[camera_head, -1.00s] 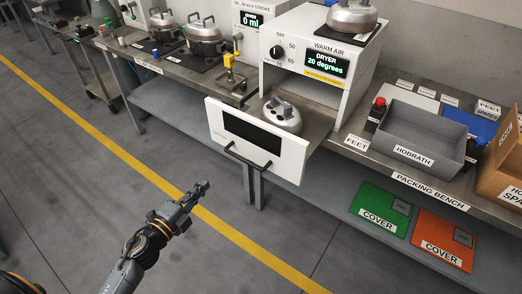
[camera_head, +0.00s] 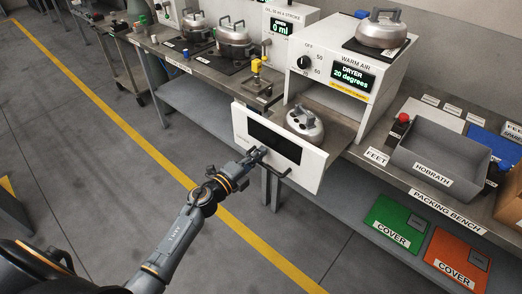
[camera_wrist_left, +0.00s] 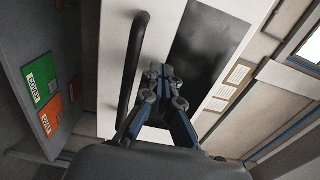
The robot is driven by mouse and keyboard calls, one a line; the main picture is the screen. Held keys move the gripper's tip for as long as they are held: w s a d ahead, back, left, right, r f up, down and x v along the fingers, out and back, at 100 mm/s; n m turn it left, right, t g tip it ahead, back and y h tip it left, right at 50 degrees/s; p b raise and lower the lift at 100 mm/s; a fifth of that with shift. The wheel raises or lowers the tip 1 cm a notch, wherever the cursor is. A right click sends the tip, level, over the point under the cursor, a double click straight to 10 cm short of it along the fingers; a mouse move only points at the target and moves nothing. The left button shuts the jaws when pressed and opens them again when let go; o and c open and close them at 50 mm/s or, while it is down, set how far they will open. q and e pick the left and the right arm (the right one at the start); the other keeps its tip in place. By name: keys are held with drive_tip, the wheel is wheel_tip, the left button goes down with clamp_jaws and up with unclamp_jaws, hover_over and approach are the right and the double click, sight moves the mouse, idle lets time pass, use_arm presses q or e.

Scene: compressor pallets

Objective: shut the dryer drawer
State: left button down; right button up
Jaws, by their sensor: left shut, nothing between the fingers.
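The dryer (camera_head: 340,75) is a white box on the bench, its display reading 20 degrees. Its drawer is pulled out, with a white front panel (camera_head: 311,174), a dark window and a dark bar handle (camera_head: 284,174). A grey compressor part (camera_head: 304,123) sits on the open drawer. My left gripper (camera_head: 257,155) is shut and empty, its tips at the drawer front by the handle. In the left wrist view the shut fingers (camera_wrist_left: 161,75) point at the panel beside the handle (camera_wrist_left: 127,70). I cannot tell whether they touch. My right gripper is not in view.
A grey tray (camera_head: 432,178) labelled HOBRATH stands on the packing bench, right of the dryer. Green (camera_head: 395,219) and orange (camera_head: 458,257) covers lie on the lower shelf. The floor in front is free.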

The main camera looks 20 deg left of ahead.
use_arm(q)
drive_tip(key=shift+w+d, duration=0.15)
drive_tip(key=shift+w, duration=0.25)
drive_tip(key=shift+w, duration=0.1)
